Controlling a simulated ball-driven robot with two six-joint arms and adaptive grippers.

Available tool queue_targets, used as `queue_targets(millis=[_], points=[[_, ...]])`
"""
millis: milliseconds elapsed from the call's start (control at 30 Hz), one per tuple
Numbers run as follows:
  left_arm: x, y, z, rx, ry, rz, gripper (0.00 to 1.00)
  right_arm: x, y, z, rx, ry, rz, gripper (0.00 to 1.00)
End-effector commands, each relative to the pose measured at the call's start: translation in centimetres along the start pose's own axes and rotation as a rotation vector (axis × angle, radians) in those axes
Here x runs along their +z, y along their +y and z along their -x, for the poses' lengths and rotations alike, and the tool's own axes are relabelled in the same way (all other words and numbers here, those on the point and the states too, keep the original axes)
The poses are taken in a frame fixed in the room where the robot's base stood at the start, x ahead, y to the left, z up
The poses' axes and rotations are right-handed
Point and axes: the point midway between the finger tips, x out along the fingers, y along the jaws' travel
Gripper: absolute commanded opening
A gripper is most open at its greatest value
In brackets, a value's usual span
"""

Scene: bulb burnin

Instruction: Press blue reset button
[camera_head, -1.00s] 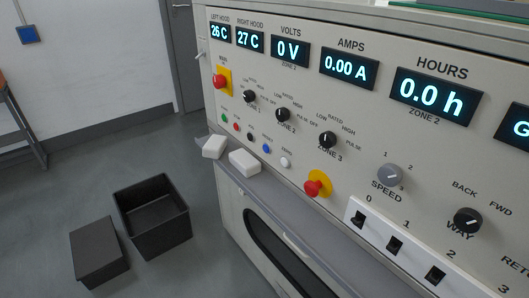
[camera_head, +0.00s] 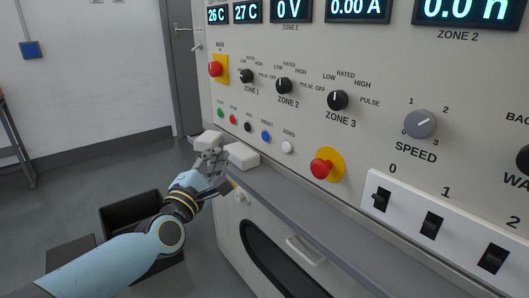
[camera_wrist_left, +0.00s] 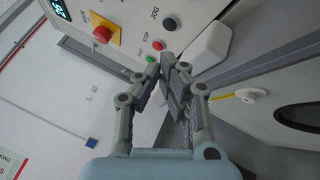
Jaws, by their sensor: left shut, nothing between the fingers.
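The blue reset button (camera_head: 266,136) sits in a row of small buttons on the grey panel, under the label RESET. The row also has green (camera_head: 220,113), red (camera_head: 233,119), black (camera_head: 248,127) and white (camera_head: 287,148) buttons. My left gripper (camera_head: 212,158) is shut and empty, in front of the panel's lower left, below and left of the blue button and apart from it. In the left wrist view the shut fingers (camera_wrist_left: 172,80) are near the green, red and black buttons; I cannot make out the blue one there. My right gripper is not in view.
Red mushroom buttons (camera_head: 321,168), black knobs (camera_head: 338,100) and rocker switches (camera_head: 432,224) are on the panel. Dark bins (camera_head: 118,212) stand on the floor.

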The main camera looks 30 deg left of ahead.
Motion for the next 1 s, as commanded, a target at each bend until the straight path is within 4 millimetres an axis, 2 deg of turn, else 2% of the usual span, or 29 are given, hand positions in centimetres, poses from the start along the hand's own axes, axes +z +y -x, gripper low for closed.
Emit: queue_targets(millis=[167, 533, 1000], points=[[0.4, 1.0, -0.4, 0.032, -0.007, 0.058, 0.0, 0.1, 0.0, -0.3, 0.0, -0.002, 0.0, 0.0], [0.6, 0.7, -0.8, 0.03, -0.006, 0.055, 0.0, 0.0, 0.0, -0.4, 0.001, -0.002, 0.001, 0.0], [3.3, -1.7, -5.6, 0.028, -0.006, 0.053, 0.0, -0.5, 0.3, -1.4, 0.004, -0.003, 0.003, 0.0]])
